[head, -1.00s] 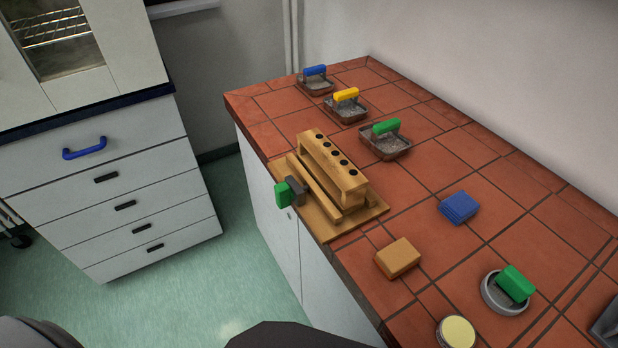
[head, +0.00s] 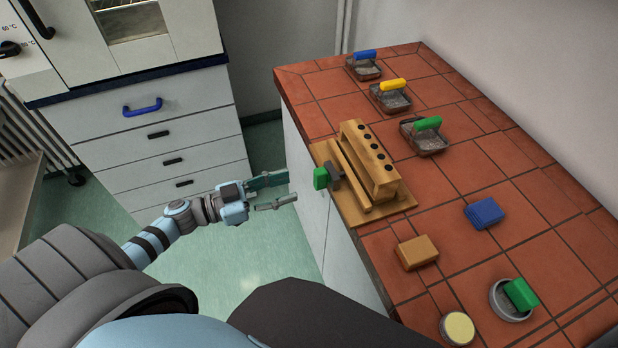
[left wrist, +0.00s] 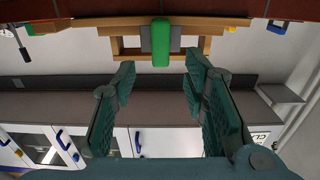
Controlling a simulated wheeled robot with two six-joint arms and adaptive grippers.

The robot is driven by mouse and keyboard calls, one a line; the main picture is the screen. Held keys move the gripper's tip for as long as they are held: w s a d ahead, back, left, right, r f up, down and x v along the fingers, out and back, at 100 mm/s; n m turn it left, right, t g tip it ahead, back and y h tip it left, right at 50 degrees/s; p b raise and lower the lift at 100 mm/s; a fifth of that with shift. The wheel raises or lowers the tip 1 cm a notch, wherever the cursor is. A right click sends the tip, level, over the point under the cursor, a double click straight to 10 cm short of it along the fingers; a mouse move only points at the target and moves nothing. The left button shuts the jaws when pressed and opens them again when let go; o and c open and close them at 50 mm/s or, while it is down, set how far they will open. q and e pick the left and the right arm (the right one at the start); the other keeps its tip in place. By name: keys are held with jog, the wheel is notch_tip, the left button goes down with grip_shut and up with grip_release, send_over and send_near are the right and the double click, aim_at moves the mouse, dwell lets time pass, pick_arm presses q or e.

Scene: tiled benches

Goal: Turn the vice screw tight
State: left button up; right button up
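The wooden vice (head: 372,165) with its row of dark holes sits at the bench's front edge. Its screw has a green handle (head: 320,178) and a dark grey block (head: 334,176), sticking out past the edge. In the left wrist view the green handle (left wrist: 161,42) appears at the top centre, between and beyond my fingertips. My left gripper (head: 291,188) is open and empty, a short way left of the handle and apart from it. My open fingers also show in the left wrist view (left wrist: 160,74). My right gripper is not in view.
On the red tiled bench (head: 465,180) stand several small trays with coloured handles, such as the green-handled one (head: 428,146). A tan block (head: 417,252), blue pad (head: 484,213), grey dish (head: 500,308) and yellow-topped tin (head: 457,328) lie nearer. A drawer cabinet (head: 150,150) stands left.

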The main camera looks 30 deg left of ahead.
aim_at(314, 179)
pick_arm(q)
jog(key=x, duration=0.7)
jog(key=shift+c, duration=0.6)
grip_shut()
